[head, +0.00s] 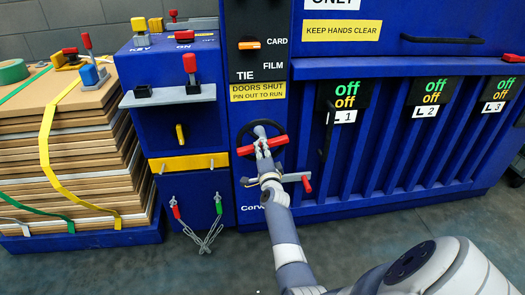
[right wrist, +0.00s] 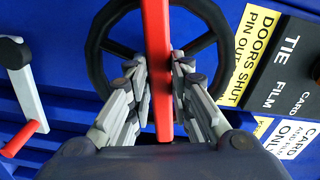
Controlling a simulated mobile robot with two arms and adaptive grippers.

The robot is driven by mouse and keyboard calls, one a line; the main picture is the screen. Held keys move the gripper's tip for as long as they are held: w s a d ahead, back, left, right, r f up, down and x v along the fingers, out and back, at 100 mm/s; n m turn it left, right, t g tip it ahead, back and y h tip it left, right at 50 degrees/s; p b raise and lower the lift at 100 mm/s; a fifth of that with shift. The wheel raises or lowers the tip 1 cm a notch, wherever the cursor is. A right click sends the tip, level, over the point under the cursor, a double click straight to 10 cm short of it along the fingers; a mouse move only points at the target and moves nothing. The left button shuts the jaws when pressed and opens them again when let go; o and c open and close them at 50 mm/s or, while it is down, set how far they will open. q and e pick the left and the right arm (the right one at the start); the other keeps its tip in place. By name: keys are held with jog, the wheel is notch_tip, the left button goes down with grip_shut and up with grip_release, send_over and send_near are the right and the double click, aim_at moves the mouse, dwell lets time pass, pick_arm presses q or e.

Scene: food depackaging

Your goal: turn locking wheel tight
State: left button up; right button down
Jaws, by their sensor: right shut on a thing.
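The locking wheel is a black ring with a red bar (head: 277,141) across it, on the blue front panel in the middle of the head view. My right gripper (head: 263,143) is at the wheel's middle and hides part of it. In the right wrist view, the wheel's black rim (right wrist: 221,62) arcs behind the fingers. The red bar (right wrist: 157,35) runs upright between the two fingers of my right gripper (right wrist: 159,72), which is shut on it. My left gripper does not show.
A grey crank with a red handle (head: 306,184) sits just below right of the wheel and also shows in the right wrist view (right wrist: 20,138). A blue cabinet (head: 165,115) with levers and hanging clips stands at left. Strapped card stacks (head: 75,150) stand further left. The floor in front is clear.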

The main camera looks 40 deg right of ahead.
jog(key=shift+a+f, duration=0.1)
dwell(0.4)
jog(key=c, duration=1.4)
grip_release()
jog(key=shift+c, duration=0.2)
jog(key=v, duration=0.7)
jog(key=shift+s, duration=0.25)
jog(key=shift+a, duration=0.1)
